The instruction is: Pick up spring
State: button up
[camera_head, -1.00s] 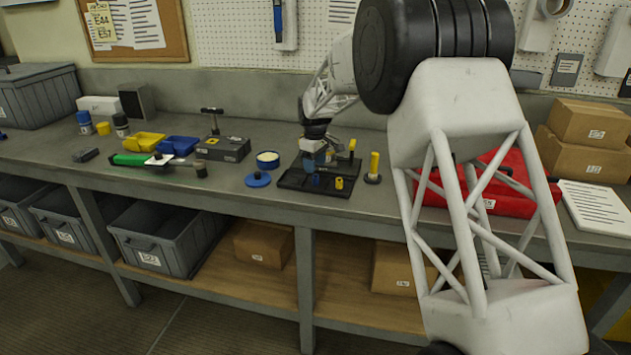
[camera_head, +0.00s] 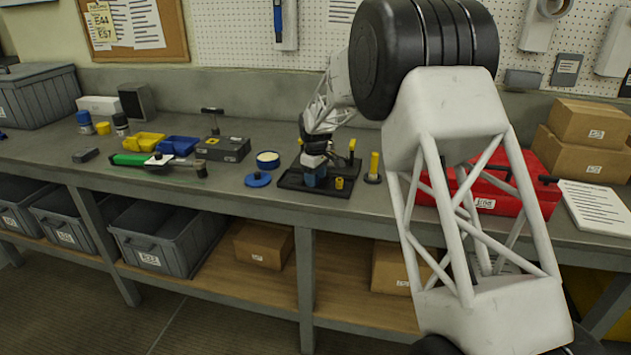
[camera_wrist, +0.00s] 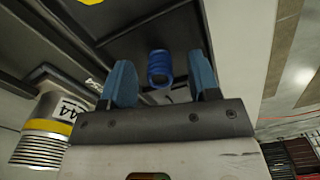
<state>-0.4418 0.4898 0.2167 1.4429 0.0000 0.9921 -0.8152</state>
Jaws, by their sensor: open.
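The spring (camera_wrist: 160,68) is a small blue coil in the wrist view. It stands between the two blue fingers of my gripper (camera_wrist: 162,76), with a visible gap on each side. My gripper is open and holds nothing. In the head view my gripper (camera_head: 314,178) is low over the black turret plate (camera_head: 290,183), and its fingers hide the spring there. A dark part of the plate (camera_wrist: 130,32) shows behind the spring in the wrist view.
A short yellow cylinder (camera_head: 339,184) is close to the right of my gripper. A taller yellow post (camera_head: 374,163) stands right of the plate. A blue disc (camera_head: 258,180) and a blue-edged roll (camera_head: 268,160) lie left of it. A red case (camera_head: 500,190) is further right.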

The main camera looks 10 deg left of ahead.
jog(key=c, duration=1)
jog(key=shift+r, duration=0.15)
jog(key=shift+r, duration=1.4)
jog(key=shift+s+d+r, duration=0.1)
jog(key=shift+s+r, duration=0.05)
jog(key=shift+r, duration=0.1)
jog(key=s+d, duration=0.2)
jog(key=s, duration=0.2)
jog(key=s+d+r, duration=0.1)
jog(key=s+d, duration=0.1)
jog(key=s, duration=0.3)
jog(key=s+d, duration=0.2)
jog(key=s, duration=0.3)
jog(key=shift+s+d+r, duration=0.1)
jog(key=shift+d+r, duration=0.1)
jog(key=shift+d, duration=0.1)
